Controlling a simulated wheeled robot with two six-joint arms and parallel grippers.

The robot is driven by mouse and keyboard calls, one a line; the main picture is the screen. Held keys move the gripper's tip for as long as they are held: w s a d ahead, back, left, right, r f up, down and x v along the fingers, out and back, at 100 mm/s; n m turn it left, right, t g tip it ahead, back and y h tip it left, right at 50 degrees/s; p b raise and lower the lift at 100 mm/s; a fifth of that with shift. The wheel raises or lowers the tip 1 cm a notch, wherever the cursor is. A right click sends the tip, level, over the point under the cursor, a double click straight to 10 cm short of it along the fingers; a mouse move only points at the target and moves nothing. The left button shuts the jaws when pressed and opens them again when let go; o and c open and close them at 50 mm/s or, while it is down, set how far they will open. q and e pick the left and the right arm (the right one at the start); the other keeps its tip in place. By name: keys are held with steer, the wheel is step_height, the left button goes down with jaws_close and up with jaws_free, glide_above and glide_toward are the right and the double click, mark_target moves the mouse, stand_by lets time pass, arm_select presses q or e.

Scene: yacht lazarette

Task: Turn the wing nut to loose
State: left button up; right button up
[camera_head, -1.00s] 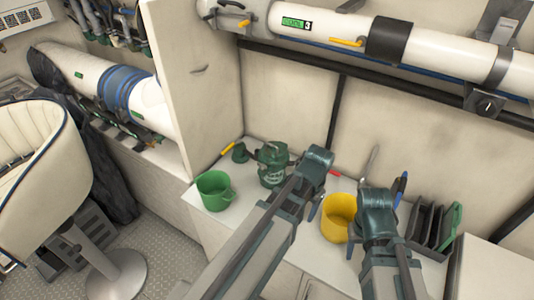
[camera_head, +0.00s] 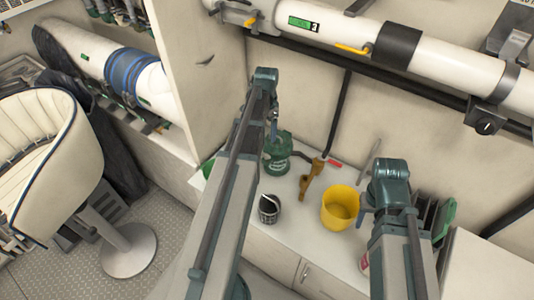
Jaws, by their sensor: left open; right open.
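I cannot make out a wing nut clearly. A green device (camera_head: 279,158) stands on the white counter at the back, partly hidden by my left arm. My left gripper (camera_head: 274,128) points down just above the device's top; it is small and mostly hidden by its own arm, and I cannot tell whether it touches. It holds nothing that I can see. My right gripper (camera_head: 365,197) is open, over the counter to the right of the yellow bucket (camera_head: 341,210), mostly hidden by its wrist.
A dark cup (camera_head: 268,209) and a brown tool (camera_head: 311,182) stand on the white counter (camera_head: 300,228). A dark rack (camera_head: 430,212) is at right. A white pipe (camera_head: 345,30) runs along the wall above.

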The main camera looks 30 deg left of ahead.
mark_target(266, 156)
arm_select(q)
step_height(266, 156, down, 13)
steer(key=b, duration=1.2)
steer(key=shift+f+b, duration=0.1)
steer(key=shift+b, duration=0.25)
jaws_close()
steer(key=shift+n, duration=0.3)
steer(key=n, duration=0.3)
steer(key=shift+n, duration=2.2)
